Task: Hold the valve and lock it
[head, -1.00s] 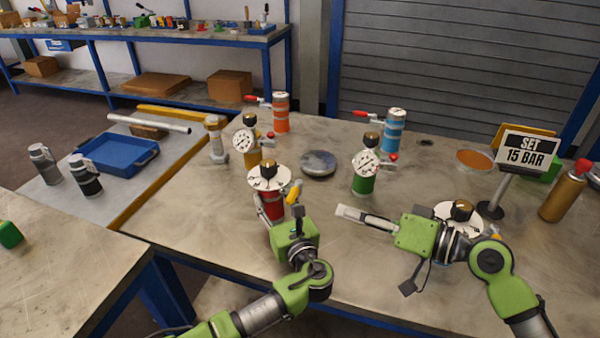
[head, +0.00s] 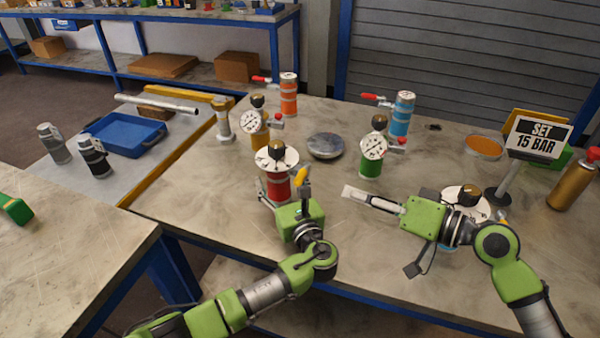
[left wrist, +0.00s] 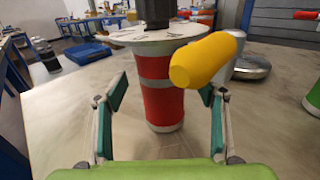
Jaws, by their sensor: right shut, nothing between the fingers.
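A red vessel (head: 278,184) stands upright on the metal table, with a white dial flange (head: 277,158), a black knob on top and a yellow handle (head: 302,176) at its side. In the left wrist view the red vessel (left wrist: 160,88) fills the middle, and the yellow handle (left wrist: 205,60) points towards the camera. My left gripper (left wrist: 163,92) is open, its fingers on either side of the vessel with visible gaps. My right gripper (head: 350,192) is shut and empty above the table, right of the red vessel. A similar dialled vessel (head: 466,200) is partly hidden behind my right arm.
Behind are gauge vessels, yellow (head: 256,128) and green (head: 372,155), and valved cylinders, orange (head: 289,95) and blue (head: 402,114). A grey disc (head: 325,146) lies between. A "SET 15 BAR" sign (head: 538,137) and a gold bottle (head: 572,182) stand right.

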